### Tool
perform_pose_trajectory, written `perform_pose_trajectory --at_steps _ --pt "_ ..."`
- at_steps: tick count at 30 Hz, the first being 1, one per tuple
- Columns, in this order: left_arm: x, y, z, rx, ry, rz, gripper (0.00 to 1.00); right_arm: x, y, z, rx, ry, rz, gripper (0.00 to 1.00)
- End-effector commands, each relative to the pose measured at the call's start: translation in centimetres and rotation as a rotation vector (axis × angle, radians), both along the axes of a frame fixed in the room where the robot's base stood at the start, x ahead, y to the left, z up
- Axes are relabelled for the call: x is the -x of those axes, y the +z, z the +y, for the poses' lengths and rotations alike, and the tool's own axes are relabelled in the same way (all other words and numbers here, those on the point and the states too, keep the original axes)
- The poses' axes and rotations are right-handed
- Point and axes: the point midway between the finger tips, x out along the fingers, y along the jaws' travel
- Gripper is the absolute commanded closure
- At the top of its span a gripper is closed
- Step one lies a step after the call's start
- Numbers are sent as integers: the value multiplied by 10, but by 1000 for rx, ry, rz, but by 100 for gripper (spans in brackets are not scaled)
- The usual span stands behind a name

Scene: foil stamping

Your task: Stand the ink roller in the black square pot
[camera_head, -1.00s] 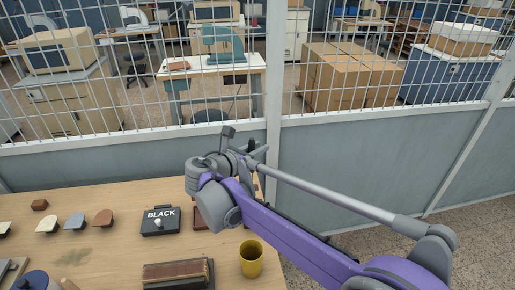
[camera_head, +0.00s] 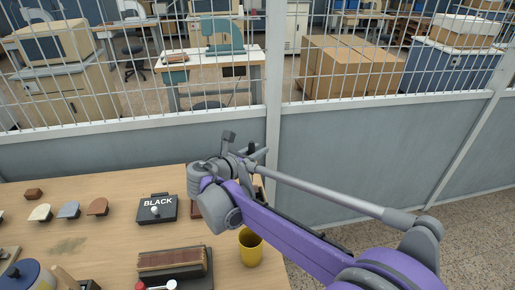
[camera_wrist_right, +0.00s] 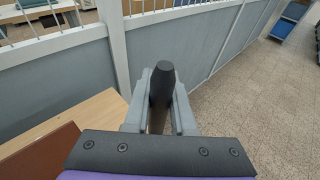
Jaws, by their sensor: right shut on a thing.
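My right gripper (camera_head: 246,152) is raised above the table's far right corner. In the right wrist view its two grey fingers (camera_wrist_right: 160,110) are shut on a black tapered handle. I take this to be the handle of the ink roller (camera_wrist_right: 162,82); the roller's head is hidden. A small black box-like holder (camera_head: 90,285) shows at the bottom left edge of the head view, beside a wooden handle. It may be the black square pot, but it is cut off by the frame. My left gripper is not in view.
The wooden table (camera_head: 110,235) holds a black case marked BLACK (camera_head: 157,209), a brown block on a dark base (camera_head: 170,260), a yellow cup (camera_head: 250,247), several small pads and a blue-grey pot (camera_head: 25,277). A grey partition with wire mesh (camera_head: 350,145) stands behind.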

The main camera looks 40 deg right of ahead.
Motion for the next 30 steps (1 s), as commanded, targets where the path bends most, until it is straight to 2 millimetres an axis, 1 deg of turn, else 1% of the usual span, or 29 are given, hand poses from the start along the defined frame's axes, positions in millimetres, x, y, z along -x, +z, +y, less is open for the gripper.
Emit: perform_pose_trajectory --at_steps 1,3,21,25,30 --pt "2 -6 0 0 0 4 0 1 -7 0 1 1 2 100" --pt "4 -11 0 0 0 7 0 1 -13 0 1 1 2 100" --pt "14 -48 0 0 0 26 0 0 -60 0 0 0 1 100" --pt "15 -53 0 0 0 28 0 0 -66 0 0 0 1 100" --pt "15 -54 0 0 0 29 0 0 -67 0 1 0 0 100"
